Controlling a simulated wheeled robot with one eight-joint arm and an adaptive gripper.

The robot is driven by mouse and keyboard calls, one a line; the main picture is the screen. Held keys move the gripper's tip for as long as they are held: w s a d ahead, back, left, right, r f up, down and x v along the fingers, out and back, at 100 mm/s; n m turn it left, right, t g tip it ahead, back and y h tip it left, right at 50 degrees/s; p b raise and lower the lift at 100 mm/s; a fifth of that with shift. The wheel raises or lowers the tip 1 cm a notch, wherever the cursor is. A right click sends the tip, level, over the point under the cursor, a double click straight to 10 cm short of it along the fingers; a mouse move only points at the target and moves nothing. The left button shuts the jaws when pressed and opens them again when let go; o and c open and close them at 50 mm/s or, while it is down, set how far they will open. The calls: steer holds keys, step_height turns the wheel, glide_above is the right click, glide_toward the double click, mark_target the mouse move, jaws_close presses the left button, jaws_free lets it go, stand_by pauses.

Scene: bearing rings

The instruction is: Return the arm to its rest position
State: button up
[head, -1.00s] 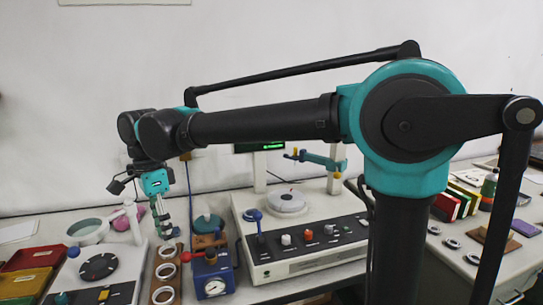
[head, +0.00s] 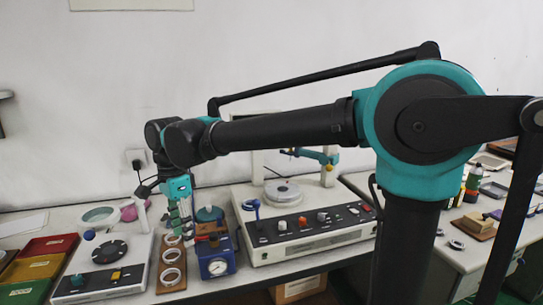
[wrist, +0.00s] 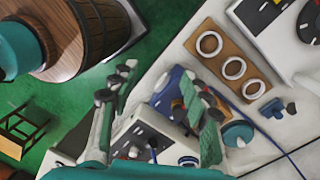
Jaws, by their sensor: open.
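My arm reaches out to the left in the head view, with its black forearm nearly level and my teal gripper (head: 178,218) pointing down over the bench. In the wrist view my gripper (wrist: 160,112) shows two green fingers spread apart with nothing between them. A wooden strip (head: 172,278) with several metal rings lies below and close to the gripper. The strip also shows in the wrist view (wrist: 246,82), to the right of the fingers. In the head view, I cannot tell the fingertips' exact height above the bench.
A blue gauge box (head: 216,259) stands right of the strip. A control console (head: 305,232) is farther right, and a white dial unit (head: 95,275) is left of the strip. Red, yellow and green trays (head: 40,268) sit at far left. A second bench (head: 465,250) is at right.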

steer(key=w+d+f+n+t+y, duration=0.1)
steer(key=w+d+f, duration=0.25)
steer(key=d, duration=0.45)
steer(key=w+d+f+n, duration=0.2)
steer(key=d+f, duration=0.2)
steer(key=d, duration=0.3)
steer(key=w+d+f+n+t+y, duration=0.1)
steer(key=w+d+f, duration=0.25)
steer(key=d, duration=0.45)
steer(key=s+d+f+n+t, duration=0.1)
steer(key=s+d+f, duration=0.1)
steer(key=d, duration=0.4)
steer(key=s+d+f+n+t+h, duration=0.1)
steer(key=s+d+f+n, duration=0.1)
steer(key=d, duration=0.4)
steer(key=s+d+f+n+t, duration=0.1)
steer(key=s+d+f+n, duration=0.1)
steer(key=d+f, duration=0.4)
steer(key=shift+s+d, duration=0.25)
steer(key=shift+s, duration=0.6)
